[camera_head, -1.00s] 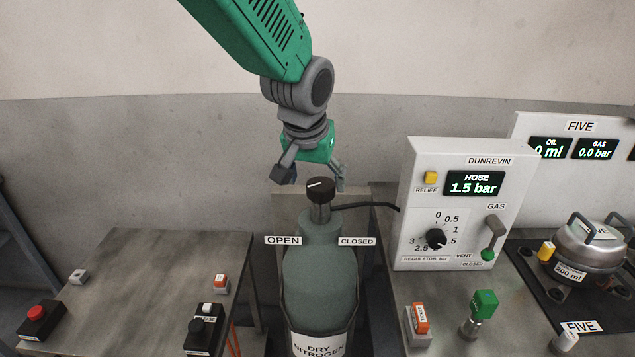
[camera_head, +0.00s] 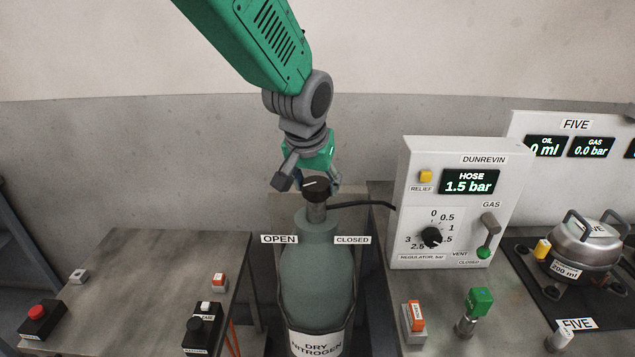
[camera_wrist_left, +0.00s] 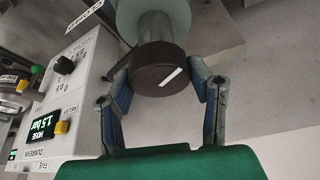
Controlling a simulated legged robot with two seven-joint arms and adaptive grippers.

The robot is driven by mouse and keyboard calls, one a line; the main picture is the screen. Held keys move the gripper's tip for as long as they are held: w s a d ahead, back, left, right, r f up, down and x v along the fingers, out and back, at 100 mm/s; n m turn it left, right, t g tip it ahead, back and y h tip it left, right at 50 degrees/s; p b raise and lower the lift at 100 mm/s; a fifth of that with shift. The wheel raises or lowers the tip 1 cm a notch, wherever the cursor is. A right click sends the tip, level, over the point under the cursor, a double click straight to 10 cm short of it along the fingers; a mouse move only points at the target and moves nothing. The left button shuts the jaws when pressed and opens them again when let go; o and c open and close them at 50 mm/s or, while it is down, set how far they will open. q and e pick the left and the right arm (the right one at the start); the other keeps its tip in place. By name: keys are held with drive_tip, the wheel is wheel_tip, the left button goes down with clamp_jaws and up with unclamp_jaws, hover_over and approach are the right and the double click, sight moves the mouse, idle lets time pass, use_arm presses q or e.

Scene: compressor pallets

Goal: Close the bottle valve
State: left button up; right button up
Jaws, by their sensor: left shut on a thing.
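The bottle valve (camera_head: 316,191) is a dark round knob with a white line mark, on top of the grey-green dry nitrogen bottle (camera_head: 320,265). The white mark runs nearly sideways in the head view, toward the OPEN label (camera_head: 280,239) and CLOSED label (camera_head: 352,240) row's axis, slightly tilted. My left gripper (camera_head: 308,184) comes down from above and behind the knob, shut on it. In the left wrist view the knob (camera_wrist_left: 158,66) sits between the two blue-padded fingers. My right gripper is not in view.
The Dunrevin panel (camera_head: 470,155) reads hose 1.5 bar and stands right of the bottle. A dark hose (camera_head: 365,204) runs from the valve toward it. A table with buttons (camera_head: 150,270) is at left. A compressor (camera_head: 588,250) stands at far right.

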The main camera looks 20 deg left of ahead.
use_arm(q)
drive_tip(key=m+h+p, duration=0.2)
drive_tip(key=m+p, duration=0.2)
drive_tip(key=m, duration=0.1)
drive_tip(key=shift+r+p, duration=0.15)
drive_tip(key=shift+p, duration=0.15)
drive_tip(key=m+h+p, duration=0.1)
drive_tip(key=m+p, duration=0.1)
drive_tip(key=shift+m+g, duration=0.4)
drive_tip(key=shift+m+g+p, duration=0.3)
drive_tip(key=shift+m+p, duration=0.2)
drive_tip(key=shift+m, duration=0.4)
drive_tip(key=m+h, duration=0.1)
drive_tip(key=m, duration=0.1)
drive_tip(key=shift+m+g, duration=0.4)
drive_tip(key=m+g, duration=0.1)
drive_tip(key=m, duration=0.3)
drive_tip(key=shift+f+g+h, duration=0.2)
drive_tip(key=shift+g+h, duration=0.1)
drive_tip(key=shift+g, duration=0.1)
drive_tip(key=m+g, duration=0.1)
drive_tip(key=m, duration=0.2)
drive_tip(key=m+g, duration=0.1)
drive_tip(key=m, duration=0.3)
drive_tip(key=shift+m+g+y, duration=0.3)
drive_tip(key=shift+y, duration=0.1)
drive_tip(key=shift+r, duration=0.1)
